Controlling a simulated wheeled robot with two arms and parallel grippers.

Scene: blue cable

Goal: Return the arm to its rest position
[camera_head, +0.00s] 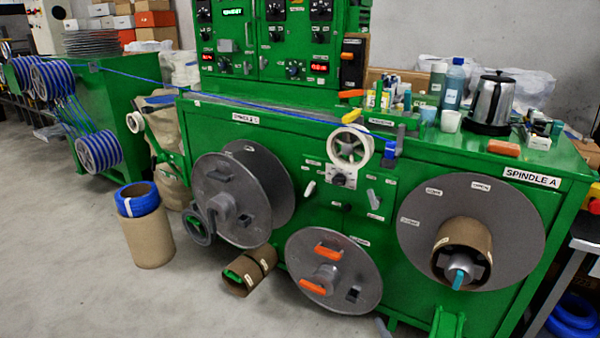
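Neither of my arms nor grippers shows in the head view. The green winding machine (340,115) fills the middle and right. A blue cable (140,78) runs from the pulleys at the left over to the machine top and the small white guide wheel (350,147). A large grey reel (232,192) sits on the left spindle. Another grey reel (475,205), with a cardboard core (463,238) around its hub, is on the spindle labelled "SPINDLE A". A grey disc with orange handles (333,272) stands low between them, in front of the machine.
A cardboard drum (148,238) with blue cable coil (138,199) on top stands on the floor at left. A steel kettle (492,103), bottles and cups crowd the machine top. The floor (60,240) at front left is clear.

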